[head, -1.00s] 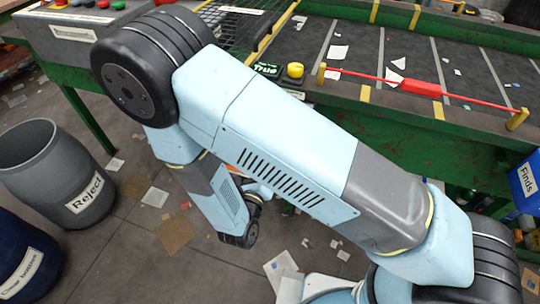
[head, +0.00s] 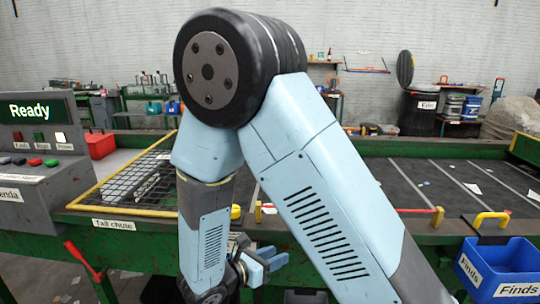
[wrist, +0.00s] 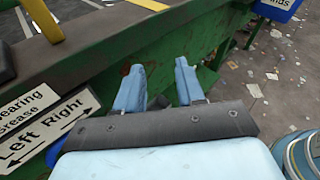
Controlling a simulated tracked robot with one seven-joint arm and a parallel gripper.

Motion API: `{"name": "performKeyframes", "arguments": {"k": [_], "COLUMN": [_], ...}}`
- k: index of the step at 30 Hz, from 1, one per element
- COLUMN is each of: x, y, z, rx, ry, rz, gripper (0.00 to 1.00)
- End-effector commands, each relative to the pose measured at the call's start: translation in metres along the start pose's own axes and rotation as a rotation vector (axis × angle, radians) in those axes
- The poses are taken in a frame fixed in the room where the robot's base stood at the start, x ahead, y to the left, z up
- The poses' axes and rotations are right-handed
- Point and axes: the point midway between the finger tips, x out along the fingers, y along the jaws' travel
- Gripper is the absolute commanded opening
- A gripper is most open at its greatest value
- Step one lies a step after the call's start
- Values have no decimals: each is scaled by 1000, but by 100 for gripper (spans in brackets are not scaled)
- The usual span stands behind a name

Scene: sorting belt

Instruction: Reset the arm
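My arm rises bent across the middle of the head view, its elbow high and its forearm hanging down. My gripper (head: 280,257) is in front of the green belt frame, below the level of the belt top. In the wrist view my gripper (wrist: 158,68) has its two blue fingers apart with nothing between them. The fingers point at the green side of the belt frame (wrist: 165,42); whether they touch it I cannot tell. My arm hides part of the belt and the frame behind it.
The dark belt (head: 440,180) runs off to the right. A blue Finds bin (head: 497,270) hangs at its front. A control panel (head: 38,150) reading Ready stands left, beside the wire-mesh tail chute (head: 135,180). A red lever (head: 83,262) sticks out below. In the wrist view, littered floor lies right.

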Motion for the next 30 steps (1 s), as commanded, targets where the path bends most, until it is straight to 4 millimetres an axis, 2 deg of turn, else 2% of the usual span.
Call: {"name": "performKeyframes", "arguments": {"k": [1,6,15,22,30], "x": [9,32,59,68,68], "y": [-9,-42,-101,-144,-187], "z": [13,43,85,111,137], "rx": [57,240,586,873,1226], "ry": [36,159,359,498,645], "rz": [-46,-193,-437,-604,-771], "gripper": [38,38,38,38,38]}}
